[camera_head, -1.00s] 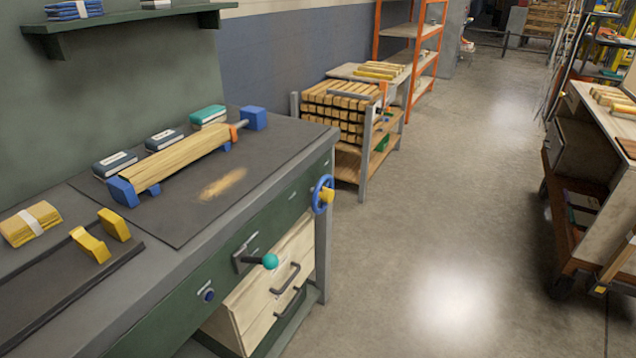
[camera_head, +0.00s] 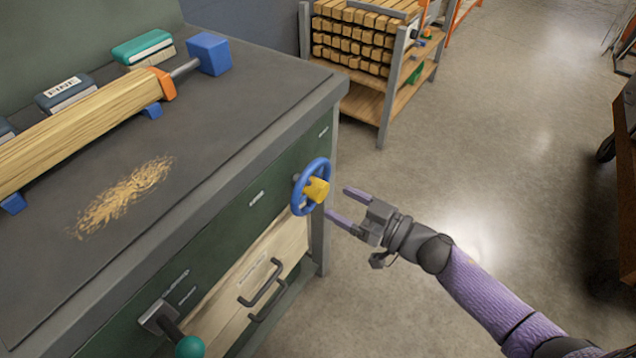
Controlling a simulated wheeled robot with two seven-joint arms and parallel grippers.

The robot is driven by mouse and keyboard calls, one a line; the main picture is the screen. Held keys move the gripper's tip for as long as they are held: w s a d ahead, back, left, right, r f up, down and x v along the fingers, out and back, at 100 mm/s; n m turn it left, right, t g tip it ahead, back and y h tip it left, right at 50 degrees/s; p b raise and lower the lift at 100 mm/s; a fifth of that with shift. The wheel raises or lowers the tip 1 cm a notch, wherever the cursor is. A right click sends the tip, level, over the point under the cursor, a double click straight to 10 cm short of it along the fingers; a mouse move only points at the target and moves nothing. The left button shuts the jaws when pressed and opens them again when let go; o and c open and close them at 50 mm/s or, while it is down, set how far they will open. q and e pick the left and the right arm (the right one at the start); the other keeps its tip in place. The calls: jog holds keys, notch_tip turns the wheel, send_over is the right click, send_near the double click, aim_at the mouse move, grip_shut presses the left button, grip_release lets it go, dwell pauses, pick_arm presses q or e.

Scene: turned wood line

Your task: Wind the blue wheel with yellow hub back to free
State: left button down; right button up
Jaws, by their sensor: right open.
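The blue wheel (camera_head: 301,193) with its yellow hub (camera_head: 317,190) is mounted on the green front of the workbench, near its right corner. My right gripper (camera_head: 338,203) is open and empty, just to the right of the wheel. Its two purple fingers point left toward the hub, and a small gap seems to show between them and it. A wooden workpiece (camera_head: 85,133) lies on the bench top, with an orange clamp jaw (camera_head: 165,84) at its end. A metal rod runs from there to a blue block (camera_head: 209,54). My left gripper is not in view.
A lever with a teal knob (camera_head: 189,347) sticks out from the bench front. A pale drawer (camera_head: 235,300) with dark handles is below the wheel. A rack of timber (camera_head: 365,40) stands behind. The floor to the right is clear up to a cart (camera_head: 625,150).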

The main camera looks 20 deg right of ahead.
aim_at(323, 194)
jog(key=b+x, duration=0.1)
jog(key=x, duration=0.4)
jog(key=shift+w+a, duration=0.25)
jog(key=shift+w, duration=0.05)
jog(key=shift+f, duration=0.1)
jog(key=c, duration=1)
